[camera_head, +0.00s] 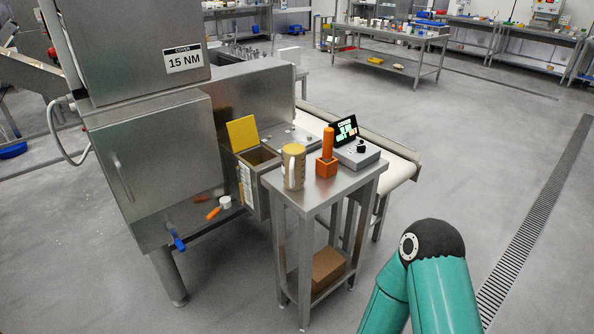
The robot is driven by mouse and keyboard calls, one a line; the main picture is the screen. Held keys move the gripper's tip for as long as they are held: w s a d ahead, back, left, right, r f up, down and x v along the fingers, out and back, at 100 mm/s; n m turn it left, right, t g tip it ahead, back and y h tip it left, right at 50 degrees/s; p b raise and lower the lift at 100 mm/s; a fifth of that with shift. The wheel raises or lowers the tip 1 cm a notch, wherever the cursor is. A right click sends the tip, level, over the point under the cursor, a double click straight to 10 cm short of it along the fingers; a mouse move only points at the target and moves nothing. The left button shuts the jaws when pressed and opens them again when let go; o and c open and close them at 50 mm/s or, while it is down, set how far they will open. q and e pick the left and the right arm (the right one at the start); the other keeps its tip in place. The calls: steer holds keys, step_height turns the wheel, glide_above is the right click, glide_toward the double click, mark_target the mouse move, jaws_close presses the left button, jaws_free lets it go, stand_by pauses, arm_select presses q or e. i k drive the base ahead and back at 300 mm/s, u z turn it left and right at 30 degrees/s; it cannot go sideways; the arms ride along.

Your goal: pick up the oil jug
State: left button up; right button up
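What looks like the oil jug (292,172) is a pale container with a yellow rim and a side handle. It stands upright at the front left corner of a small steel stand (330,194). Nothing is touching it. Neither of my grippers is in view. Only a teal link and black joint of my own arm show at the bottom right, to the right of the stand and well apart from the jug.
An orange-handled tool in an orange block (326,168) and a control box with a lit screen (356,152) share the stand top. A steel machine (155,165) and an open yellow-lidded bin (257,157) are on the left. The floor right of the stand is clear.

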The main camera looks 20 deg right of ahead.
mark_target(293, 170)
steer(key=u, duration=0.05)
steer(key=i, duration=1)
steer(key=z, duration=0.05)
